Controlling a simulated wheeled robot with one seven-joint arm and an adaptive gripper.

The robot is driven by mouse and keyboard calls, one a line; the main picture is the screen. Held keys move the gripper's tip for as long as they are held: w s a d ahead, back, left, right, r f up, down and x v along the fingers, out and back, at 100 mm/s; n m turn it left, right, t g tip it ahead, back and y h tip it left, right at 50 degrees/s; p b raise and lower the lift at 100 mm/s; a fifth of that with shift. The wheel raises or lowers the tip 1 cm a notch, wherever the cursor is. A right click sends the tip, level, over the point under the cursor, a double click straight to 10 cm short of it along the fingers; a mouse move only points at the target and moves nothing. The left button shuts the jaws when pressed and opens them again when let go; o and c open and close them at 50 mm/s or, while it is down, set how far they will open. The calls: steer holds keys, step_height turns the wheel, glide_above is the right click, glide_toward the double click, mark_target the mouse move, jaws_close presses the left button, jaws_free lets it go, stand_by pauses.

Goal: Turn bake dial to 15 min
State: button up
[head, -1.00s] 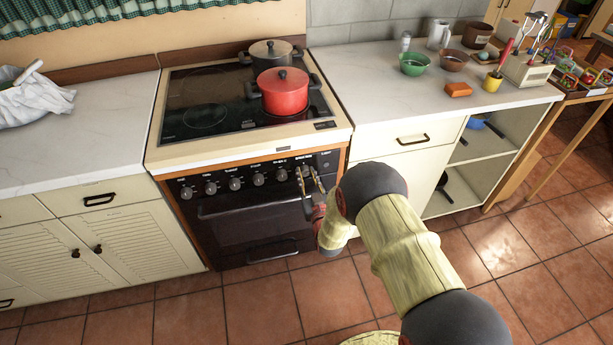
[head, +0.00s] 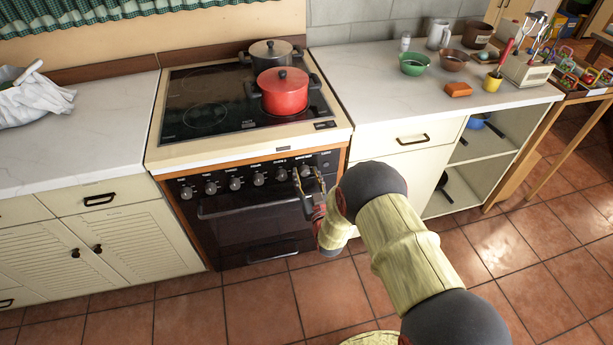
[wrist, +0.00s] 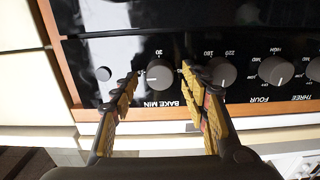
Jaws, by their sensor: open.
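The bake dial (wrist: 160,74) is a dark round knob on the black oven panel. Upside-down lettering "BAKE MIN" lies beside it in the wrist view. A pale mark shows on the dial, but the minute it points to cannot be read for sure. My gripper (wrist: 158,78) is open, with one yellow finger on each side of the dial. The fingertips are close to the dial; I cannot tell whether they touch it. In the head view my gripper (head: 307,174) is at the right end of the knob row and partly covers the dial.
Another knob (wrist: 219,74) sits close beside one finger in the wrist view. The oven handle (head: 245,207) runs below the knobs. A red pot (head: 283,94) and a dark pot (head: 270,53) stand on the hob. The floor before the oven is clear.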

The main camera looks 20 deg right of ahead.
steer(key=shift+s, duration=0.1)
steer(key=s, duration=1.1)
steer(key=shift+s, duration=0.4)
steer(key=shift+f, duration=0.1)
